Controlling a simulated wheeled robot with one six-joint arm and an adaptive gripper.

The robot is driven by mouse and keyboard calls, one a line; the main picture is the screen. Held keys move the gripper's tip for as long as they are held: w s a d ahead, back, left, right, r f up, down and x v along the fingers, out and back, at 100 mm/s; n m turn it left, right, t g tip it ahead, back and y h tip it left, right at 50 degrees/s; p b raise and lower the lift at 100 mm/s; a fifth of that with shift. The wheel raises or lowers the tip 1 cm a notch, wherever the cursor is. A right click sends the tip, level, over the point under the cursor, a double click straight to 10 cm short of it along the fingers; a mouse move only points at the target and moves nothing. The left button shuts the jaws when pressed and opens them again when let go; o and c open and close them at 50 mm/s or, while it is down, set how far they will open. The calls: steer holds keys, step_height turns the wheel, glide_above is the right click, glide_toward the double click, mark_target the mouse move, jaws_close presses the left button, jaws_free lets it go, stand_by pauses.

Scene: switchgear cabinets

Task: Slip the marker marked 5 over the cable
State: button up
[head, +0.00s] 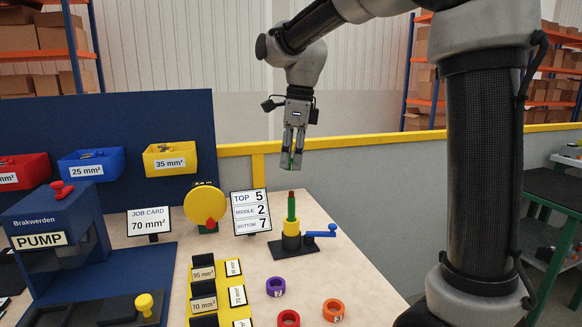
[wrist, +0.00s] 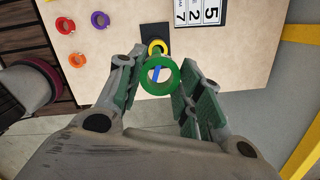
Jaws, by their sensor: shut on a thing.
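My gripper (head: 292,160) is shut on a green ring marker, seen clearly in the wrist view (wrist: 146,77) between the fingertips (wrist: 157,88). No number on it is readable. The cable (head: 291,208) stands upright on the bench, with a green shaft and copper tip. A yellow piece (head: 291,228) surrounds its lower part above a black clamp with a blue lever (head: 320,233). My gripper is above the cable tip, with a clear gap between. In the wrist view the yellow piece (wrist: 157,43) shows just beyond the ring; the cable is mostly hidden.
A sign (head: 250,211) reads top 5, middle 2, bottom 7. Loose purple (head: 276,287), red (head: 288,318) and orange (head: 333,310) rings lie at the front. A yellow round piece with a red knob (head: 205,205) stands left of the sign. A yellow rail runs behind the bench.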

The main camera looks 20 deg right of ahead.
mark_target(292, 192)
steer(key=shift+s, duration=0.2)
steer(key=shift+f, duration=5.2)
steer(key=o, duration=0.8)
steer(key=shift+o, duration=0.2)
steer(key=r, duration=0.4)
steer(key=d+r, duration=0.1)
steer(key=r, duration=0.7)
steer(key=shift+s+d, duration=0.15)
steer(key=shift+s, duration=0.05)
